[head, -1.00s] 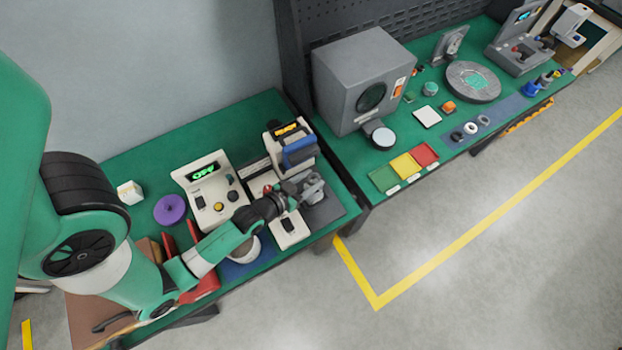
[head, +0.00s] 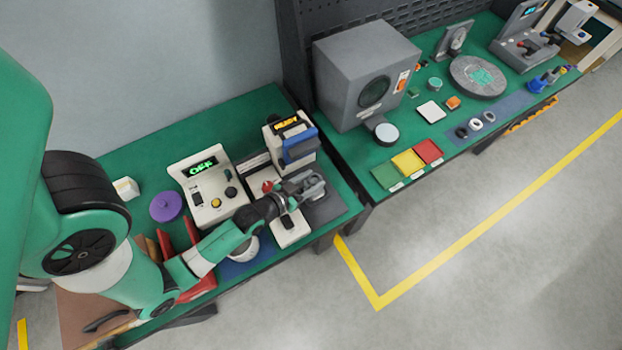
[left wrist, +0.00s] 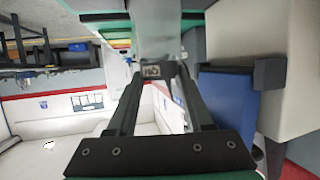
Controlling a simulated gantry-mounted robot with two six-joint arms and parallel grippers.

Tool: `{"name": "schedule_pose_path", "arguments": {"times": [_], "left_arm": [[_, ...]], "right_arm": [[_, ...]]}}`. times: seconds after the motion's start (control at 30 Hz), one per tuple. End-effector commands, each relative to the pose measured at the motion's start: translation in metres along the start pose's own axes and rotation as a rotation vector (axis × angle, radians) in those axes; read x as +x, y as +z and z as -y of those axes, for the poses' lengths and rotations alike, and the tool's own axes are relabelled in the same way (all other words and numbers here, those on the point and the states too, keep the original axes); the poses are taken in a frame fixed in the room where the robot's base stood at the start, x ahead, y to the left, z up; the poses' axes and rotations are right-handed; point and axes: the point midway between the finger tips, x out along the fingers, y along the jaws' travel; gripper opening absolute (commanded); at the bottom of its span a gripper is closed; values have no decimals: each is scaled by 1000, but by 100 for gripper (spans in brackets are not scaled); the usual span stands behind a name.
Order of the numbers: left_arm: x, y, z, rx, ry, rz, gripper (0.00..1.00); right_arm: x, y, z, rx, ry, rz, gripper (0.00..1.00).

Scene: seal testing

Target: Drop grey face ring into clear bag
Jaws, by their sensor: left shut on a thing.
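My left gripper (head: 306,187) reaches over the right end of the near bench, in front of the white and blue machine. It is shut on a small grey thing. In the left wrist view the fingertips (left wrist: 155,72) close on a small dark-edged piece with light marks, with a pale grey shape beyond. I cannot tell whether this is the face ring or part of a clear bag. A grey ring (head: 489,116) lies beside a white and a black one on the far bench's blue mat. No clear bag can be made out surely. My right gripper is not in view.
The white and blue machine (head: 291,141) has a lit orange display. A grey chamber (head: 365,75) and coloured trays (head: 408,162) stand on the far bench.

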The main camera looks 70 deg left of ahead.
Motion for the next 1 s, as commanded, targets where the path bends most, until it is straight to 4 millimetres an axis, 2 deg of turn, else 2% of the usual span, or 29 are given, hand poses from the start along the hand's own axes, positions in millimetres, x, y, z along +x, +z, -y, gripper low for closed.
{"name": "schedule_pose_path", "arguments": {"times": [0.93, 0.97, 1.0], "left_arm": [[1, 2, 0, 0, 0, 0, 0], [1, 2, 0, 0, 0, 0, 55], [1, 2, 0, 0, 0, 0, 62]], "right_arm": [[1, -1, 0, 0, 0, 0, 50], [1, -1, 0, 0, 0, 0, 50], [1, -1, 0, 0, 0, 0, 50]]}}
